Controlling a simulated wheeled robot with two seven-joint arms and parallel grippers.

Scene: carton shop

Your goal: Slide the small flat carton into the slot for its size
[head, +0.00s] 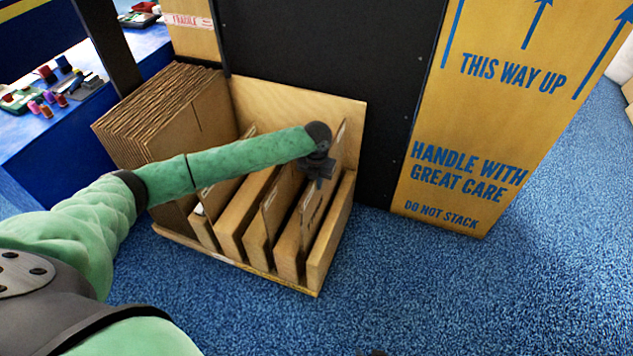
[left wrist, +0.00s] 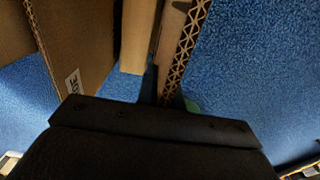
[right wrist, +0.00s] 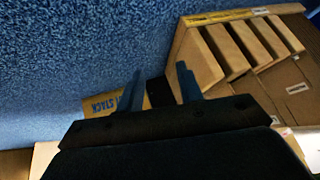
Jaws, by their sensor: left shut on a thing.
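The small flat carton (head: 313,212) stands on edge in the head view, partly hidden by my left gripper (head: 319,180). In the left wrist view its corrugated edge (left wrist: 187,45) sits between the fingers of my left gripper (left wrist: 164,88), which is shut on it. The carton appears to be between the two rightmost dividers of the wooden slotted rack (head: 330,237); how deep it sits I cannot tell. The rack also shows in the right wrist view (right wrist: 222,17). My right gripper (right wrist: 160,88) is open and empty there, apart from the rack.
Folded brown cartons (head: 150,105) fill the rack's left side. A dark panel (head: 330,50) stands behind it. A tall printed box (head: 480,130) stands at right. A blue table (head: 60,140) with small items is at left. Blue carpet (head: 420,290) lies clear in front.

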